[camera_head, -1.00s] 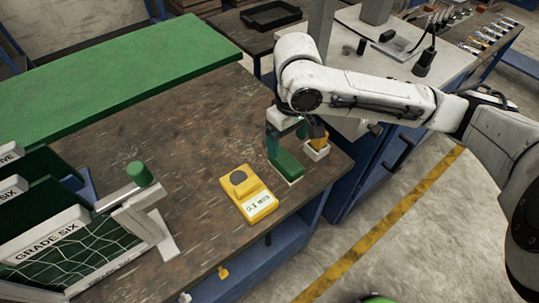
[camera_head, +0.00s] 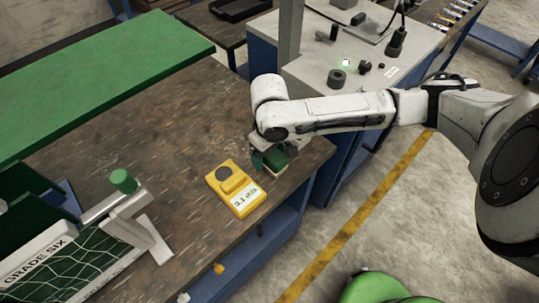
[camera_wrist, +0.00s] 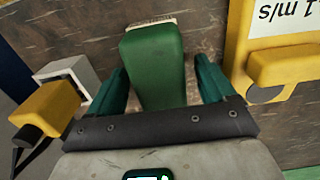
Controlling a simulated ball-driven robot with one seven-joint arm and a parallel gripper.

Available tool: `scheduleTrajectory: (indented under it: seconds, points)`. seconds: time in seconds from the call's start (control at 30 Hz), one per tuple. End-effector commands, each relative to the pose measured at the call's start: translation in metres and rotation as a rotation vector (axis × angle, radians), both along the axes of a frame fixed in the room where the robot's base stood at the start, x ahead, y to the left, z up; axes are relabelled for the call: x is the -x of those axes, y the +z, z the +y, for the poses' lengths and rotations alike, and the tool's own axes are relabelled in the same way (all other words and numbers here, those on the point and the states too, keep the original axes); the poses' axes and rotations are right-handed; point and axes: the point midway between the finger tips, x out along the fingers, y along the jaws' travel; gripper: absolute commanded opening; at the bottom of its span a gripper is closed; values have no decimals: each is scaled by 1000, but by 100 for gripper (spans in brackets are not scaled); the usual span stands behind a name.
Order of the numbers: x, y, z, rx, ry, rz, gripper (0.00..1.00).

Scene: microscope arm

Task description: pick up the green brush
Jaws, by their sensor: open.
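The green brush (camera_head: 276,160) lies near the edge of the brown table, partly hidden by my arm in the head view. In the wrist view the brush (camera_wrist: 154,62) is a long green block, with a pale strip at its far end. My gripper (camera_wrist: 161,78) is open, with one dark green finger on each side of the brush. A narrow gap shows beside each finger. In the head view my gripper (camera_head: 268,156) is low over the brush, and its fingertips are partly hidden.
A yellow meter (camera_head: 236,188) lies just left of the brush. In the wrist view a yellow tool (camera_wrist: 45,108) and a white box (camera_wrist: 70,73) sit close to the left finger. A clamp stand with a green knob (camera_head: 123,181) is further left. Bare table lies behind the meter.

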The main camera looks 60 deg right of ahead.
Motion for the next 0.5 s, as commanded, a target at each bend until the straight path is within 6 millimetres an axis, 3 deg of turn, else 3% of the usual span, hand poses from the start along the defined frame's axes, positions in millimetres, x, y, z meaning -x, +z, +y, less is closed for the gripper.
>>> scheduleTrajectory:
  seconds: [0.27,0.5]
  points:
    - [0,-4,0,1,1,0,83]
    - [0,-4,0,1,0,-1,61]
